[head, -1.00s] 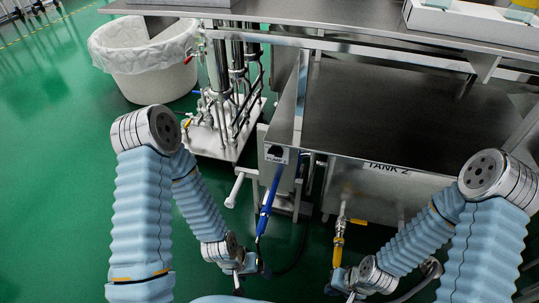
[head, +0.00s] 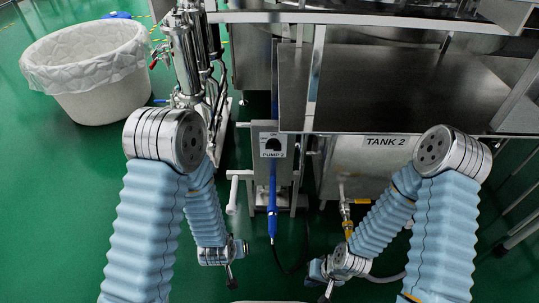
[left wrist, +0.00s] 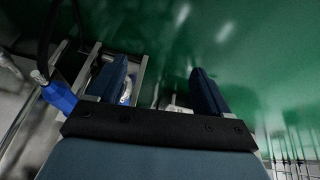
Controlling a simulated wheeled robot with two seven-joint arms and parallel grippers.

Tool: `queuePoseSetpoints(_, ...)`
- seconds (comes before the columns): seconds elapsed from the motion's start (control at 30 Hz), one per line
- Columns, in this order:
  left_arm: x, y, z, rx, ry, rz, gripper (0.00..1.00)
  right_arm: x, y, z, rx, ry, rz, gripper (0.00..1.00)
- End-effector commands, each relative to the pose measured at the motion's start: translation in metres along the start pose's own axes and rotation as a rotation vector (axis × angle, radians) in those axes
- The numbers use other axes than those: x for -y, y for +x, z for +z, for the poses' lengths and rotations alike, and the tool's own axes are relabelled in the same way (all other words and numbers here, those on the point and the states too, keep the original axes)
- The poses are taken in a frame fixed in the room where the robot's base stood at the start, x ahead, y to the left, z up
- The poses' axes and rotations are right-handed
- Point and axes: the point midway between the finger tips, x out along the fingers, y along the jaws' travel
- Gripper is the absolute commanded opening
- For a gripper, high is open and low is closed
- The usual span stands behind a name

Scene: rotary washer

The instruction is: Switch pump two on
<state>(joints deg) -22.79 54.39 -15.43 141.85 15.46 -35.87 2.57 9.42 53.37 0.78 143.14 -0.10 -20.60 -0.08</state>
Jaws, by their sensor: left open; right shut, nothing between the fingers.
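The pump box (head: 272,165) is a grey metal cabinet at the frame's middle, left of the tank marked TANK 2 (head: 375,158). Its white plate, lettered PUMP with a number too small to read surely, carries a dark rotary knob (head: 273,144). I cannot tell the knob's setting. My left gripper (head: 231,279) hangs low, nearer to me than the box and apart from it. In the left wrist view its two blue fingers (left wrist: 163,88) are spread, with nothing held between them. My right gripper (head: 326,292) is low near the bottom edge, shut and empty, apart from the knob.
A steel table (head: 400,85) stands above the tank. A blue-handled hose (head: 272,212) hangs before the pump box, and a yellow-marked valve (head: 347,215) sits below the tank. Steel pipework (head: 187,60) and a lined white bin (head: 90,75) stand left. Green floor (head: 60,200) is clear at left.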

Motion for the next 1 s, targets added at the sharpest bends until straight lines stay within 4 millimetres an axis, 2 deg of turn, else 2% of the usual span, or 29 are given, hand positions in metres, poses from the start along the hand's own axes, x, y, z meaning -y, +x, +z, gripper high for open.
queuePoseSetpoints(0.1, -0.009, 0.007, -0.020, -0.116, 0.040, -0.033, 0.79, -0.006, 0.015, 0.000, -0.001, 0.001, 0.000, 0.00)
queuePoseSetpoints(0.27, -0.030, 0.000, -0.062, -0.346, 0.089, -0.073, 0.79, -0.015, 0.036, -0.001, -0.002, 0.003, 0.001, 0.00)
queuePoseSetpoints(0.37, -0.058, -0.019, -0.096, -0.566, 0.123, -0.080, 0.79, -0.022, 0.054, -0.001, -0.003, 0.005, 0.001, 0.00)
queuePoseSetpoints(0.4, -0.071, -0.033, -0.109, -0.662, 0.132, -0.076, 0.79, -0.025, 0.061, -0.001, -0.004, 0.005, 0.001, 0.00)
queuePoseSetpoints(0.5, -0.102, -0.071, -0.133, -0.876, 0.138, -0.051, 0.79, -0.031, 0.074, -0.002, -0.004, 0.007, 0.002, 0.00)
queuePoseSetpoints(0.6, -0.125, -0.106, -0.144, -1.032, 0.133, -0.019, 0.79, -0.034, 0.081, -0.002, -0.005, 0.008, 0.002, 0.00)
queuePoseSetpoints(0.73, -0.140, -0.133, -0.150, -1.136, 0.120, 0.008, 0.79, -0.035, 0.085, -0.002, -0.005, 0.009, 0.002, 0.00)
queuePoseSetpoints(0.83, -0.143, -0.138, -0.155, -1.159, 0.116, 0.014, 0.79, -0.036, 0.085, -0.002, -0.005, 0.009, 0.002, 0.00)
queuePoseSetpoints(1.0, -0.144, -0.127, -0.180, -1.158, 0.115, 0.012, 0.79, -0.037, 0.088, -0.002, -0.006, 0.009, 0.002, 0.00)
